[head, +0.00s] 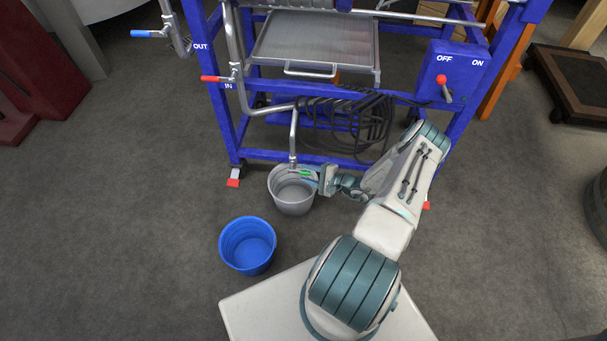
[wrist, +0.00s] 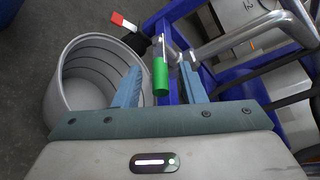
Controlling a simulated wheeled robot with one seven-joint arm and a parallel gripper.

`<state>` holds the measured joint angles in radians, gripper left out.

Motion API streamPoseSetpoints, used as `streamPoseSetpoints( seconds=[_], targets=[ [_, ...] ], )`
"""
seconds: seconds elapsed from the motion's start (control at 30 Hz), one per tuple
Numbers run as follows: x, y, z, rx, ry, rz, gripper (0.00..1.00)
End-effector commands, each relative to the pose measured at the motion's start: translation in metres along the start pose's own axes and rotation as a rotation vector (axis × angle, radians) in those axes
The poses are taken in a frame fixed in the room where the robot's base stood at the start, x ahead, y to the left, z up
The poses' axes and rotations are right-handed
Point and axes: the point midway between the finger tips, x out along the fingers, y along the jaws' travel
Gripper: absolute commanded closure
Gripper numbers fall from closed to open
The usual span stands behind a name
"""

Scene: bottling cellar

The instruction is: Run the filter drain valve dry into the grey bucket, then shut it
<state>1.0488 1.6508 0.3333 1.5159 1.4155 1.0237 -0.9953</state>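The drain valve's green handle (head: 306,173) is at the lower end of the drain pipe (head: 293,140), over the grey bucket (head: 275,187). In the wrist view the green handle (wrist: 160,77) lies between my fingers, with a gap on each side. My gripper (head: 316,176) is open around or just above it; I cannot tell its exact depth. The grey bucket also shows in the wrist view (wrist: 70,98), at the left, its ribbed inner wall visible. I see no clear stream from the pipe. Whether liquid stands in the bucket is unclear.
A blue bucket (head: 232,250) stands on the floor nearer me. The blue filter frame (head: 225,125) carries a red IN lever (head: 212,78), a blue OUT lever (head: 143,33) and an OFF/ON switch box (head: 460,68). A black hose coil (head: 365,120) hangs behind. Floor to the left is clear.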

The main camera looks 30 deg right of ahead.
Motion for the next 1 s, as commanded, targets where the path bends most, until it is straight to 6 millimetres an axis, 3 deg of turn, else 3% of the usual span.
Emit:
streamPoseSetpoints(
  seconds=[0.2, 0.5, 0.63, 0.67, 1.0],
  targets=[
    [0.019, 0.001, 0.000, 0.000, 0.000, 0.000, 0.63],
    [0.021, 0.000, 0.000, 0.000, 0.000, 0.000, 0.63],
    [0.021, 0.000, 0.000, 0.000, 0.000, 0.000, 0.96],
    [0.021, 0.000, 0.000, 0.000, 0.000, 0.000, 1.00],
    [0.017, -0.007, -0.007, -0.006, 0.028, 0.010, 1.00]
  ],
)
